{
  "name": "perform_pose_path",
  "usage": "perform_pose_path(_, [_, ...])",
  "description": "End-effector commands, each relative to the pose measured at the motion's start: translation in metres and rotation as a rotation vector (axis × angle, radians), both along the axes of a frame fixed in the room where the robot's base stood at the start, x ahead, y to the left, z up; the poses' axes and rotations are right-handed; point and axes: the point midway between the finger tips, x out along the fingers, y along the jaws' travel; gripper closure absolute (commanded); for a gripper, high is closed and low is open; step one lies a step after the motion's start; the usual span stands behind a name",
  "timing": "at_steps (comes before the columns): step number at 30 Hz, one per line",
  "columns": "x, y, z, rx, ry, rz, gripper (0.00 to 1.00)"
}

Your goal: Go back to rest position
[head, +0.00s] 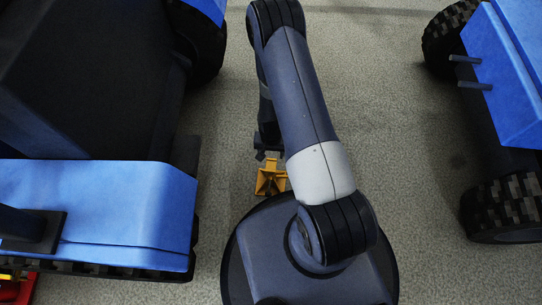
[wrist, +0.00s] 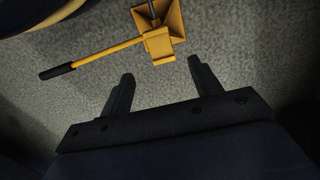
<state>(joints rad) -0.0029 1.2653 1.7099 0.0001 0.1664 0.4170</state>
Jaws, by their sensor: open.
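My gripper (wrist: 160,68) is open and empty in the wrist view, its two dark fingers spread apart with only floor between them. In the head view my gripper (head: 264,154) is partly visible at the low end of my arm, close to a yellow tool. This yellow tool (head: 270,180) is on the floor just in front of my base. In the wrist view the yellow tool (wrist: 165,28) lies beyond the fingertips, apart from them. Its yellow bar ends in a black grip pointing left.
A blue and black wheeled vehicle (head: 120,205) stands close on the left. Another blue vehicle (head: 505,75) with chunky black tyres stands on the right. Grey speckled floor (head: 400,130) is clear between my arm and the right vehicle. Something red (head: 18,288) shows at the lower left.

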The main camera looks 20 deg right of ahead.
Motion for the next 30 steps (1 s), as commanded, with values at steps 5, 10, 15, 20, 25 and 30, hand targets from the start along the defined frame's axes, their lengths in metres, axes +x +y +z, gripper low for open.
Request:
perform_pose_path(5, [0.000, 0.000, 0.017, 0.000, -0.001, 0.000, 0.40])
perform_pose_path(10, [0.000, 0.000, 0.019, 0.000, 0.001, 0.000, 0.40])
perform_pose_path(15, [0.000, 0.000, 0.018, 0.000, 0.001, 0.000, 0.40])
perform_pose_path(20, [-0.001, 0.000, 0.010, -0.001, 0.001, 0.000, 0.40])
perform_pose_path(25, [-0.001, 0.000, -0.016, 0.000, 0.003, 0.000, 0.40])
perform_pose_path(30, [-0.002, 0.000, -0.051, 0.000, 0.004, 0.000, 0.40])
